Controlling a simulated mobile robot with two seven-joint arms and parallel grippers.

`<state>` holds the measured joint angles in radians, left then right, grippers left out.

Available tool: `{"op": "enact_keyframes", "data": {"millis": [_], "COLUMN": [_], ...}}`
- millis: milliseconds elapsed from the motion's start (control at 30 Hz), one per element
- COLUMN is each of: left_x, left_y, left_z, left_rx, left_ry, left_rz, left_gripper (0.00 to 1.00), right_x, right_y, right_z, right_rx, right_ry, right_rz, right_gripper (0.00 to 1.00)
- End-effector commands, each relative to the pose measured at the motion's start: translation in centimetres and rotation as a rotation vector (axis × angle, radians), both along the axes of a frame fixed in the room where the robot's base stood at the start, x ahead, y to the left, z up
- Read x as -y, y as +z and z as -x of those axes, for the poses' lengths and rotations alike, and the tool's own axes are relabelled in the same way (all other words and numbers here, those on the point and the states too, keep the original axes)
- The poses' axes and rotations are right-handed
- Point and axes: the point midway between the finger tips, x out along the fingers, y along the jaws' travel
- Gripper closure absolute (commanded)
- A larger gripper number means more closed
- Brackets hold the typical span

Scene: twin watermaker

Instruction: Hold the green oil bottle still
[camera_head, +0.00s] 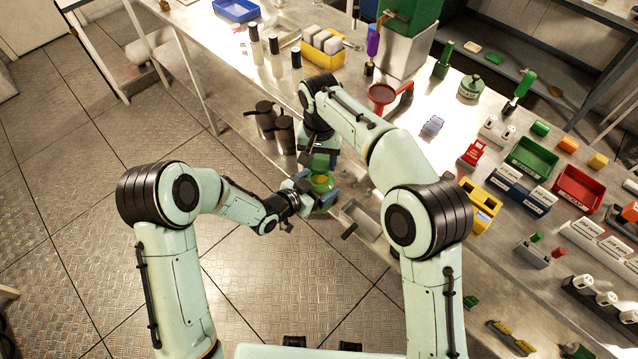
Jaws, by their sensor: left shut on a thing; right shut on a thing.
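The green oil bottle (321,183) is held off the front edge of the bench, near the picture's middle. It looks green with a yellowish top, and much of it is hidden by the grippers. My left gripper (318,192) comes in from the left and is shut around the bottle's lower part. My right gripper (320,163) comes down from above and is shut at the bottle's upper end; whether it grips a cap or the body is too small to tell.
A metal bench (345,130) runs diagonally behind the bottle. Dark canisters (285,133) sit left of the grippers.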

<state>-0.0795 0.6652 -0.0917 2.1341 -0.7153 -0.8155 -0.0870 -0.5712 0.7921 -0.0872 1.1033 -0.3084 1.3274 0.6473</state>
Motion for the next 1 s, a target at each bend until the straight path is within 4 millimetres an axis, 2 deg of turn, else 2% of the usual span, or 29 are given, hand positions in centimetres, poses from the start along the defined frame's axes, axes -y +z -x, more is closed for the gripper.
{"op": "enact_keyframes", "data": {"millis": [100, 300, 1000], "left_x": [0.0, 0.0, 0.0], "left_y": [0.1, 0.2, 0.2], "left_z": [-0.1, -0.1, -0.1], "left_rx": [0.004, 0.004, 0.004], "left_ry": [0.0, 0.0, 0.0], "left_rz": [0.002, 0.002, 0.002], "left_gripper": [0.75, 0.75, 0.75], "right_x": [0.0, 0.0, -0.1], "right_y": [-1.1, -1.9, -1.9], "right_z": [0.0, 0.0, 0.1], "right_rx": [-0.001, 0.0, 0.001], "right_ry": [-0.001, -0.001, 0.0], "right_rz": [0.001, 0.0, -0.001], "right_gripper": [0.71, 0.71, 0.71]}}
